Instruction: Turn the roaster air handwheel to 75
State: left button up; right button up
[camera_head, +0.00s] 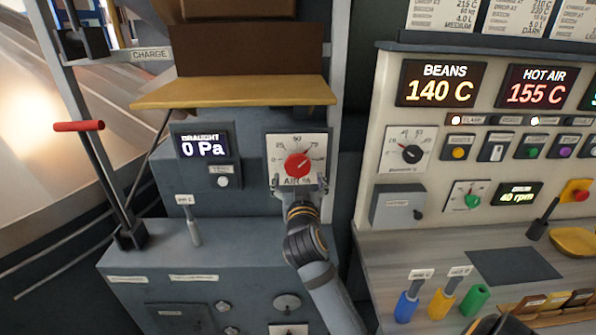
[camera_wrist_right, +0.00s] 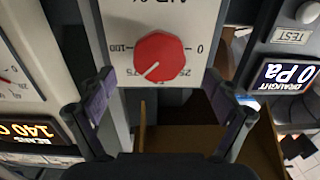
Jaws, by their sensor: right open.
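The roaster air handwheel is a red round knob (camera_head: 298,165) on a white dial plate marked AIR %, on the grey panel. In the right wrist view the knob (camera_wrist_right: 158,57) appears upside down, and its white pointer line points to the lower left, around the 75 side of the scale. My right gripper (camera_head: 299,183) is at the lower edge of the dial. In the wrist view its fingers (camera_wrist_right: 160,80) are spread wide on either side of the knob, with visible gaps to it. My left gripper is not in view.
A draught display (camera_head: 205,146) reading 0 Pa is left of the dial. A yellow-edged shelf (camera_head: 235,93) juts out above it. A lever with a red handle (camera_head: 78,126) stands at the left. The control console (camera_head: 440,85) with gauges and buttons is at the right.

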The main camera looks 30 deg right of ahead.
jog(key=shift+s+a, duration=0.15)
jog(key=shift+s, duration=0.1)
dwell(0.3)
